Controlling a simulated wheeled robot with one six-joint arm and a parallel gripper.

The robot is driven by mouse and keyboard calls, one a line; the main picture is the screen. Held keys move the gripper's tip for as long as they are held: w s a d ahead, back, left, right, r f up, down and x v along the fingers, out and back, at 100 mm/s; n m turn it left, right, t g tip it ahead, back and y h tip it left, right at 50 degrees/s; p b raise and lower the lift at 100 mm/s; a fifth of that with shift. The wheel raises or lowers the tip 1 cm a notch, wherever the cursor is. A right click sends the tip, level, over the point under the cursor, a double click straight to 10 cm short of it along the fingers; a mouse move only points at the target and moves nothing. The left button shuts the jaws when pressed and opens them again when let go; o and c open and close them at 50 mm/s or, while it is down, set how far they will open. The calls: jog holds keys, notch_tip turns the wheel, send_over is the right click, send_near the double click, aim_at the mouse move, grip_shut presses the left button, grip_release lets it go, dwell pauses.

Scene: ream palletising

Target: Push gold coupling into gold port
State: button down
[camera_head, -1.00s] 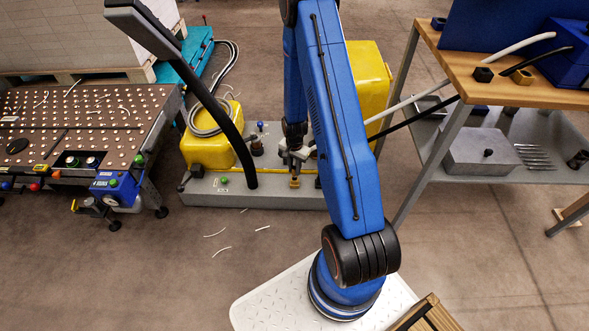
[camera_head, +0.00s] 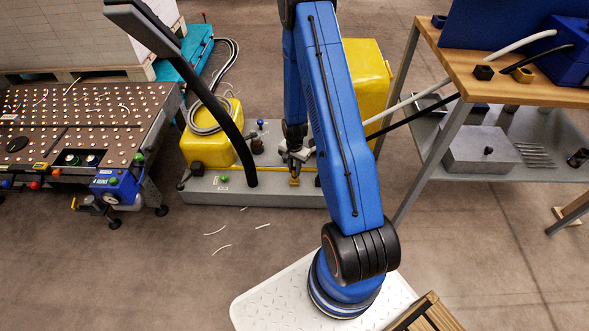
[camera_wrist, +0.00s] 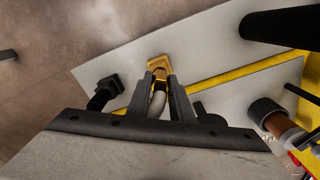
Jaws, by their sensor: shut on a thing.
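My gripper (camera_wrist: 161,88) is shut on the gold coupling (camera_wrist: 160,75), with a pale hose running back between the fingers. The coupling's front end is right at the gold port (camera_wrist: 158,62) in the wrist view. I cannot tell whether it is seated or how deep it is. In the head view my gripper (camera_head: 295,162) is low over the grey base plate, just above the gold port (camera_head: 294,183). The coupling is too small to make out there.
A black fitting (camera_wrist: 104,92) stands left of the port, and a yellow strip (camera_wrist: 230,75) runs right of it. A thick black post (camera_head: 240,150) and yellow housings (camera_head: 213,138) rise from the grey base (camera_head: 275,193). A workbench (camera_head: 545,85) stands at right.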

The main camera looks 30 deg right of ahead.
jog(key=shift+f, duration=0.6)
jog(key=c, duration=1.5)
grip_release()
jog(key=shift+r, duration=0.1)
notch_tip(320, 180, up, 17)
jog(key=shift+r, duration=0.1)
